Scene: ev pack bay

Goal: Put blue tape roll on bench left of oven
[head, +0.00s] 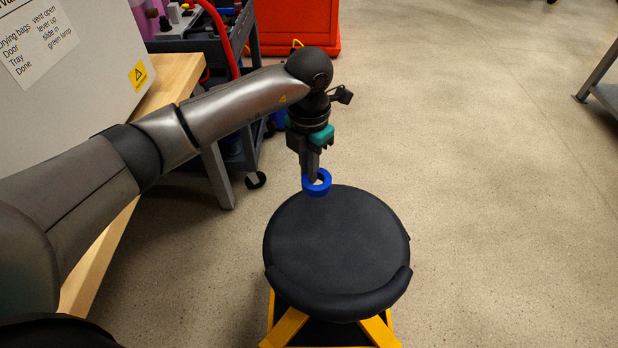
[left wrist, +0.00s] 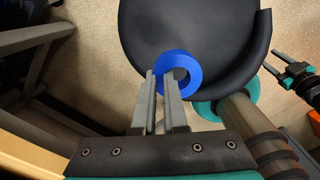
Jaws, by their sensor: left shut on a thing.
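The blue tape roll (head: 326,187) is at the far edge of the black stool seat in the head view. My left gripper (head: 312,174) points down and is shut on the roll's wall. The left wrist view shows the roll (left wrist: 195,72) at the fingertips (left wrist: 162,76), over the seat. I cannot tell whether it touches the seat. The wooden bench (head: 172,80) runs along the left, partly behind my left arm. A pale cabinet with a printed instruction sheet, likely the oven (head: 105,85), stands on it. The bench area left of it is out of view. My right gripper (left wrist: 285,72) shows small in the wrist view, fingers apart.
A dark cart (head: 205,45) with bottles and small items stands behind the bench end. A red cabinet (head: 300,30) is at the back.

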